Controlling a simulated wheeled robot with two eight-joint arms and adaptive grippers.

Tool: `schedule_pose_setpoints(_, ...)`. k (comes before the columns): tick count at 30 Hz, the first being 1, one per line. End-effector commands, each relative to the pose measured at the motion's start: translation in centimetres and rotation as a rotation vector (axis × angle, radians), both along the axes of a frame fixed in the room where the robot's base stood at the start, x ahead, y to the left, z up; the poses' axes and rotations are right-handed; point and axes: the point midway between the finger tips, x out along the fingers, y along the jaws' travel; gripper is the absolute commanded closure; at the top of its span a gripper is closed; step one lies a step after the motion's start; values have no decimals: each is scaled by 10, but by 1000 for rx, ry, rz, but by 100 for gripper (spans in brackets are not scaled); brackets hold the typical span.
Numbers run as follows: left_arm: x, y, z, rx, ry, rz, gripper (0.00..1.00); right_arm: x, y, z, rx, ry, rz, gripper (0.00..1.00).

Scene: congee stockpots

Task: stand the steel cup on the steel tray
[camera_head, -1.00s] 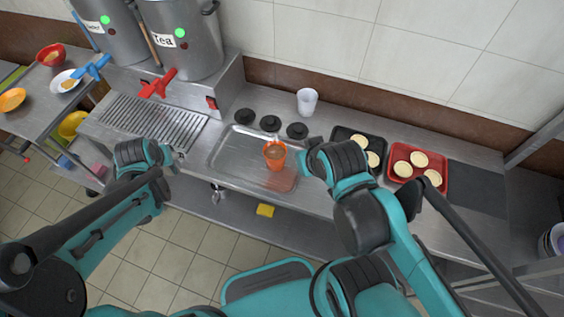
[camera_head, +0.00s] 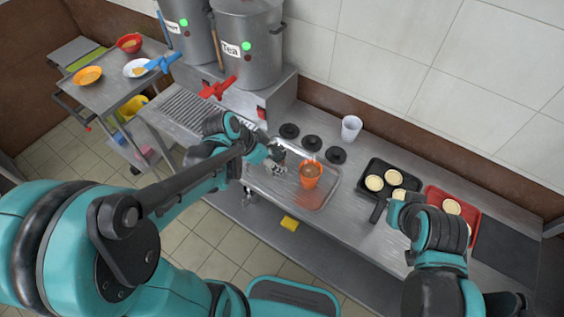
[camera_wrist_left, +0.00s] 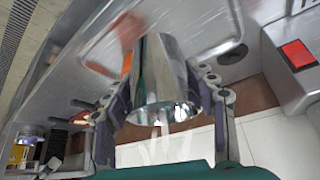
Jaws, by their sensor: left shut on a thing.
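The steel cup (camera_wrist_left: 165,80) is between the fingers of my left gripper (camera_wrist_left: 168,105), which is shut on it. In the head view my left gripper (camera_head: 278,160) holds the cup (camera_head: 277,169) over the left part of the steel tray (camera_head: 322,200). I cannot tell whether the cup's base touches the tray. An orange cup with brown drink (camera_head: 311,176) stands on the tray just right of the steel cup. My right arm is at the right, in front of the black pan; its fingers cannot be made out.
Three black discs (camera_head: 312,143) and a white cup (camera_head: 351,128) stand behind the tray. A black pan (camera_head: 368,172) and a red tray (camera_head: 474,215) with pale rounds lie to the right. Stockpots with taps (camera_head: 250,55) stand behind at left, above a drain grate (camera_head: 185,105).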

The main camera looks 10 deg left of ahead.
Motion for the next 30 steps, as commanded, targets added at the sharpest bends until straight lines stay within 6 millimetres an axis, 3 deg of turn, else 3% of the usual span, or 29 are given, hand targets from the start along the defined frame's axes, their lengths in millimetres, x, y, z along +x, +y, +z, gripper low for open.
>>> schedule_pose_setpoints(4,37,3,-25,0,0,0,81,0,0,-16,0,0,0,100)
schedule_pose_setpoints(10,64,5,-40,0,0,1,81,0,0,-23,0,0,0,100)
schedule_pose_setpoints(14,67,5,-44,0,0,1,81,0,0,-25,0,0,0,100)
schedule_pose_setpoints(22,67,6,-81,0,0,2,81,0,0,-42,0,0,0,100)
schedule_pose_setpoints(30,67,6,-81,0,0,2,81,0,0,-41,0,0,0,100)
